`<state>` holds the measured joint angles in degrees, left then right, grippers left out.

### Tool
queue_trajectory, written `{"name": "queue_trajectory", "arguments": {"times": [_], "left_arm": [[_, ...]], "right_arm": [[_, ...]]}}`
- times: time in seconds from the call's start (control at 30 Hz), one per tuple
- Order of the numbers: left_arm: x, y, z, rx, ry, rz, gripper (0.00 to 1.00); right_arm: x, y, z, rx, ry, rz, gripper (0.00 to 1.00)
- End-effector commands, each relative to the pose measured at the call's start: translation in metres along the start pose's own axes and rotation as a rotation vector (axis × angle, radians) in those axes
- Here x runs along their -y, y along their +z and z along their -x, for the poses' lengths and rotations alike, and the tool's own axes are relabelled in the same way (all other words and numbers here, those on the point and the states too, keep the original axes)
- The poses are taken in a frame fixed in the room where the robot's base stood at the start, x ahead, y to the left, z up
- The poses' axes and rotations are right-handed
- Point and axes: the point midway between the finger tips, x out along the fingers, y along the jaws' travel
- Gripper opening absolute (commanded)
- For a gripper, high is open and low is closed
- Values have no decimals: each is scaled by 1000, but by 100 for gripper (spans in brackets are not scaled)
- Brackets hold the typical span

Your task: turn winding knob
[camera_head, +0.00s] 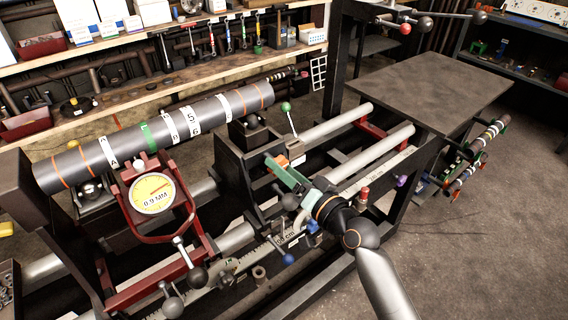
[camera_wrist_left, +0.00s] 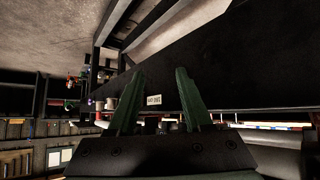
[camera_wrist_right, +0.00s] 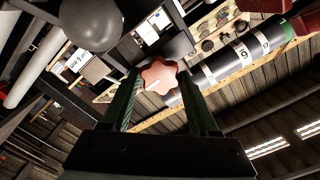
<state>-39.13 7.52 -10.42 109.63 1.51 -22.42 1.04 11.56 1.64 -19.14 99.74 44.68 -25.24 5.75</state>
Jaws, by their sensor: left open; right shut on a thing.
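The winding knob (camera_wrist_right: 158,75) is a lobed, pale orange-pink knob with a short light mark on its face. My right gripper (camera_wrist_right: 160,82) has its two green fingers on either side of it and is shut on it. In the head view the orange knob (camera_head: 281,160) shows at the right gripper's fingertips (camera_head: 280,171), on the dark block under the shaft's right end. My left gripper (camera_wrist_left: 155,85) is open with nothing between its fingers. It shows only in the left wrist view.
A dark striped shaft (camera_head: 170,128) lies across the lathe. A round dial gauge (camera_head: 153,193) reading about 0.9 mm stands in front of it. A green-tipped lever (camera_head: 286,107) rises near the knob. A dark table (camera_head: 430,85) stands at right; the floor at lower right is clear.

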Motion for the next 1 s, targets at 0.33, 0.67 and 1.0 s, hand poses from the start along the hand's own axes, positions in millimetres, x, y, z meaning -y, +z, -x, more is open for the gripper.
{"name": "queue_trajectory", "arguments": {"times": [0.33, 0.67, 1.0], "left_arm": [[-1, -8, 4, -4, 2, 0, 50], [-2, -8, 4, -3, 2, 0, 50], [-2, -8, 4, -3, 2, 0, 50]], "right_arm": [[0, -1, 0, -2, 0, -106, 5], [0, 0, 0, -2, -1, -116, 5], [0, 0, 0, -2, -1, -115, 84]]}}
